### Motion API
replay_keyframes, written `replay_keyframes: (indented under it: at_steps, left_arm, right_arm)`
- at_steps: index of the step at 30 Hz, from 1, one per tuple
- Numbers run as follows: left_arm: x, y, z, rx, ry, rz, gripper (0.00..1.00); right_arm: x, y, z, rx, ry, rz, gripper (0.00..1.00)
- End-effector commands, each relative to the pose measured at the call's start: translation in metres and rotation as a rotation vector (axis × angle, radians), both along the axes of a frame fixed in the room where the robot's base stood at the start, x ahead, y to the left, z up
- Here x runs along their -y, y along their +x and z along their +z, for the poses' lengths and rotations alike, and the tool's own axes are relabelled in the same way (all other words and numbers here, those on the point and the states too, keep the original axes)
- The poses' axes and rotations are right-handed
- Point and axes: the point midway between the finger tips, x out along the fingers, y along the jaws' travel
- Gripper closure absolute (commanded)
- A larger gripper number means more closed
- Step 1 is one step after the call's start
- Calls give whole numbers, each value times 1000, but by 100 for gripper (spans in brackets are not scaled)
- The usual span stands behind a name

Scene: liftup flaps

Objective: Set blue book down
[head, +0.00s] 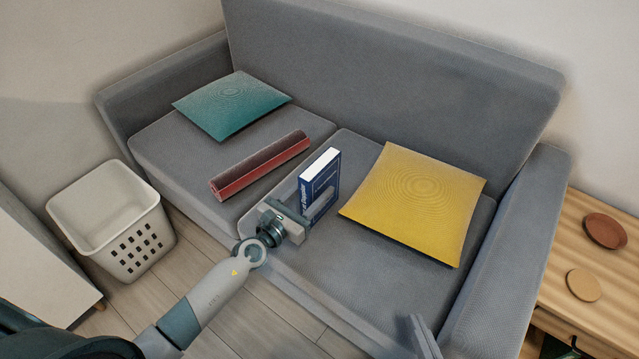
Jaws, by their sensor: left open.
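The blue book (312,186) stands upright on the grey sofa's seat (350,270), near the middle, with its white page edges facing up. My left gripper (308,214) is at the book's near lower side. Its jaws are open, with one finger in front of the book's right face. The other finger is partly hidden, and I cannot tell whether either touches the book.
A white basket (115,220) stands at left. A wooden table (575,245) is at right.

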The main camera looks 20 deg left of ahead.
Motion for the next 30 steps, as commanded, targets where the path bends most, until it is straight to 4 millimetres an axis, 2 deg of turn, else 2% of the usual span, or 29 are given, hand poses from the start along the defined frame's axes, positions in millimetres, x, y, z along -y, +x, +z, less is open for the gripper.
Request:
replay_keyframes:
  at_steps: [6,9,15,21,30]
  left_arm:
    - [-15,-40,-2,-1,3,-1,55]
    - [-21,-57,-2,-1,3,-1,55]
    - [-29,-80,-1,0,2,0,55]
    - [-33,-88,0,1,1,1,55]
    - [-33,-89,0,1,1,1,55]
  right_arm:
    - [-2,1,2,19,5,0,100]
    - [-7,4,11,68,24,3,100]
    - [-11,8,25,148,46,2,100]
    - [-12,10,32,183,56,1,100]
    - [-12,10,33,185,56,1,100]
